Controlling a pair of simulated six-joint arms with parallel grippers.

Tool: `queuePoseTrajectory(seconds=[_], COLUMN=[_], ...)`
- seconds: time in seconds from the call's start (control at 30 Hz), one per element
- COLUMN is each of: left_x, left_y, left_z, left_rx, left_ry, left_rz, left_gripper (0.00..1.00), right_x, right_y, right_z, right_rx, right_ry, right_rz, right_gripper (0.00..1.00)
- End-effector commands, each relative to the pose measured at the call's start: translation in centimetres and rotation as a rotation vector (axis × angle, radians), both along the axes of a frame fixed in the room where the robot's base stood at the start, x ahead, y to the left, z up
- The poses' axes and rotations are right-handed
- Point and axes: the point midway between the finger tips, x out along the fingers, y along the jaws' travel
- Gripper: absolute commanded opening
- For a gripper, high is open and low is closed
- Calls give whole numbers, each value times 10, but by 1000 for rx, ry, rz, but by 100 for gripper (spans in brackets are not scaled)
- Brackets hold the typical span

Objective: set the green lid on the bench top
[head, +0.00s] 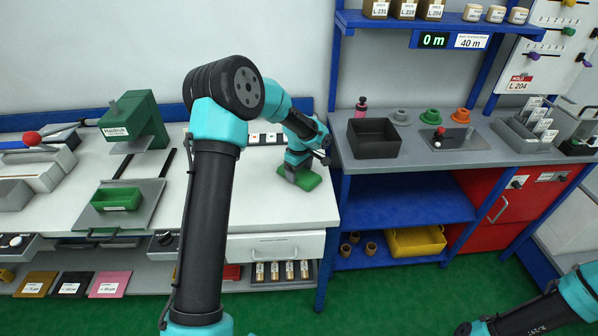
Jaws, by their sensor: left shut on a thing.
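The green lid (308,183) is a flat green piece at the right end of the white bench top (262,210). My left gripper (297,176) points down over it and is shut on it, hiding part of its upper face. The lid is at or just above the bench surface; I cannot tell whether it touches. Of my right arm only links show at the lower right corner; its gripper is out of view.
A green press (134,122) and a green open bin (117,199) on a grey plate stand at the left. On the grey counter to the right are a black tray (374,151) and several coloured cone-shaped pieces. White bench top is bare around the lid.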

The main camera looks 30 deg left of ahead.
Motion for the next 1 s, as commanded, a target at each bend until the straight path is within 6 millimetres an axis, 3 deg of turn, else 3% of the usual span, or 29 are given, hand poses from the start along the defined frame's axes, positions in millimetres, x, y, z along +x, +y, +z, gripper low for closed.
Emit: queuePoseTrajectory(seconds=[0.43, 0.47, 0.63, 1.0], left_x=[0, 0, 0, 0], left_y=[0, 0, 0, 0], left_z=[-7, -6, -6, 0], left_rx=[0, 1, 0, 1], left_ry=[-1, -1, -1, -2], left_rz=[-1, -1, -1, 0], left_gripper=[58, 84, 100, 100], right_x=[0, 0, 0, 0], right_y=[0, 0, 0, 0], right_z=[0, 0, 0, 0], right_rx=[0, 0, 0, 0], right_ry=[0, 0, 0, 0], right_rz=[0, 0, 0, 0], right_gripper=[43, 43, 43, 43])
